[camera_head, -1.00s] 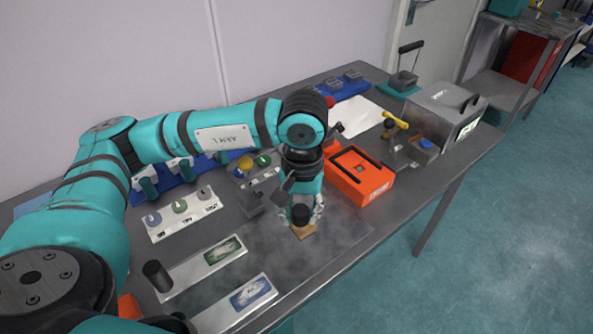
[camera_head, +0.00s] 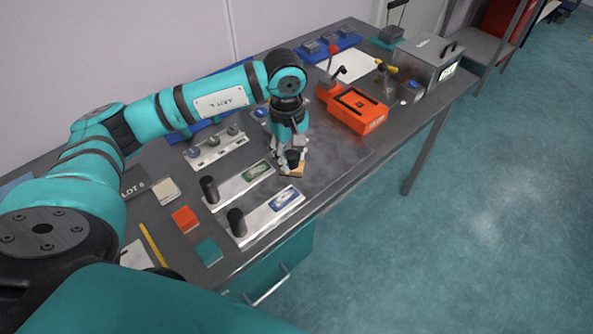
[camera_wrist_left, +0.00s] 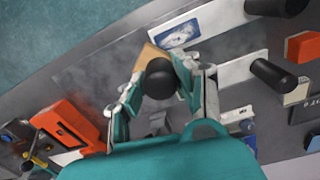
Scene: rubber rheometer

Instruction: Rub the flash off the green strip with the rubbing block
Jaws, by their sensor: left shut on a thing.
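My left gripper (camera_head: 291,162) points down and is shut on the rubbing block (camera_head: 293,172), which has a black knob and a tan base. In the left wrist view the black knob (camera_wrist_left: 159,78) sits between the fingers, with a corner of the tan base (camera_wrist_left: 148,58) showing. The green strip (camera_head: 237,186) is a pale plate with a green label and a black upright handle at its left end. The block is just beyond its right end; I cannot tell whether they touch. In the left wrist view my fingers hide part of the strip (camera_wrist_left: 238,70).
A matching blue strip (camera_head: 268,216) lies in front, parallel. An orange device (camera_head: 357,110) stands to the right, with a grey metal box (camera_head: 428,62) beyond. A plate with coloured knobs (camera_head: 215,146) is behind. Bare bench lies right of the block.

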